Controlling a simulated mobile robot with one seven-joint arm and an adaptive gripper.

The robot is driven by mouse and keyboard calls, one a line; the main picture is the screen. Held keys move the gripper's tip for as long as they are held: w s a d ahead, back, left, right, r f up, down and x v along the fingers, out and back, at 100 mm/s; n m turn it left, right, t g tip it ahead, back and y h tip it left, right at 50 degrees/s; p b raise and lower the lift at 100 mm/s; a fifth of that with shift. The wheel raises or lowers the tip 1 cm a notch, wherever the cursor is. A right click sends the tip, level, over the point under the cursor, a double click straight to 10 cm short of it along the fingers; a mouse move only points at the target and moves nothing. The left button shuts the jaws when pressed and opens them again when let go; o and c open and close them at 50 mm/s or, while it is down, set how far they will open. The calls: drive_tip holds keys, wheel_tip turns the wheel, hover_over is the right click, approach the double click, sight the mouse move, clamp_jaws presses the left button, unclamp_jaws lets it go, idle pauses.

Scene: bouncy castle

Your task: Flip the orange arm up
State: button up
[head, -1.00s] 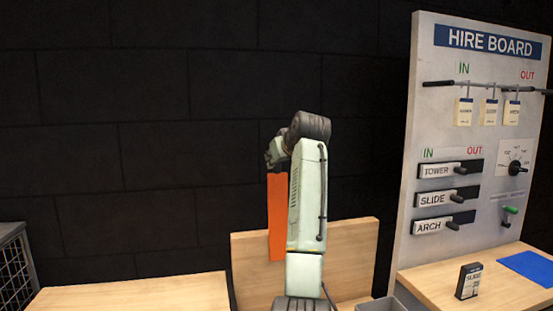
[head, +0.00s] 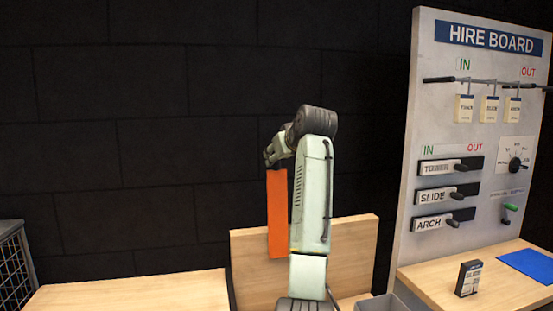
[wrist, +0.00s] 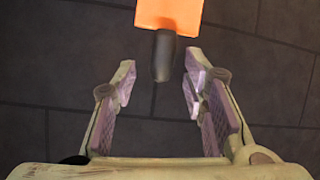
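The orange arm (head: 277,215) is a long flat orange strip, upright in the head view, in front of a wooden panel and just left of my arm's links. Its right edge is partly hidden by my arm. In the wrist view, the end of the orange arm (wrist: 168,14) shows at the top, with a dark rounded knob (wrist: 164,58) below it.
A white hire board (head: 405,200) with tags, sliders and a dial stands at the right. Before it, a wooden counter (head: 420,275) holds a small dark card stand (head: 468,279) and blue mat (head: 527,264). A wire crate (head: 14,265) is at the left. A dark block wall stands behind.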

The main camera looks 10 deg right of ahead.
drive_tip(key=v, duration=0.9)
